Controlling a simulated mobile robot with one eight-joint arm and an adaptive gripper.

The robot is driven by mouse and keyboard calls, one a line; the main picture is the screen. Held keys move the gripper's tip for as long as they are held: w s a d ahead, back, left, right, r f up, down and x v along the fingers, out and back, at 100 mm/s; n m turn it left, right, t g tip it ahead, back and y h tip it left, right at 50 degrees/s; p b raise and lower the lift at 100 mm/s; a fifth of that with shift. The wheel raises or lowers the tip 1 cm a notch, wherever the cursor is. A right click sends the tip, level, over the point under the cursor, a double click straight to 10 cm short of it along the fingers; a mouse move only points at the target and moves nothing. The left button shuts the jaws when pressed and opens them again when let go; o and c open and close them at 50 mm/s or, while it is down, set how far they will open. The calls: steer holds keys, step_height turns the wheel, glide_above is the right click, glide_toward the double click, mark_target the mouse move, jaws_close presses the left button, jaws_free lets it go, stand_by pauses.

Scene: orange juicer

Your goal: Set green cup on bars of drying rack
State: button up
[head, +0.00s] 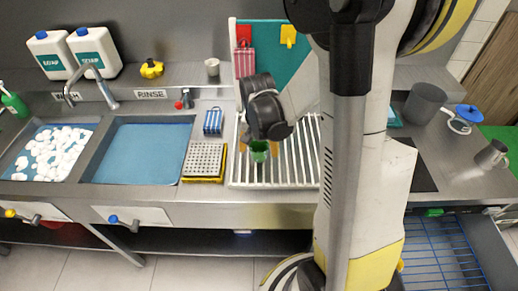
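The green cup (259,153) is small and sits directly under my gripper in the head view, over the drying rack. My gripper (259,148) points down, with an orange finger pad on each side of the cup. The pads are close to the cup's sides, but I cannot tell whether they touch it. The drying rack (299,170) is white with parallel bars. The cup appears at or just above the bars; its base contact is unclear. My gripper body hides part of the cup's top and of the rack behind it.
A grey perforated block on a yellow tray (204,162) stands left of the rack, beside a blue-bottomed sink (139,151). A teal panel (270,50) with hanging red and yellow items rises behind. Bars right of the cup are clear. My arm hides the rack's right end.

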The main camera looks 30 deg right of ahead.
steer(key=shift+r, duration=0.1)
step_height(320, 180, up, 12)
steer(key=s+a+p, duration=0.1)
steer(key=p, duration=0.3)
steer(key=s+a+r+n+t, duration=0.6)
steer(key=s+a+r+n, duration=0.3)
steer(key=a, duration=0.3)
steer(key=shift+s+y, duration=0.2)
steer(key=shift+y, duration=0.2)
steer(key=shift+a+r, duration=0.1)
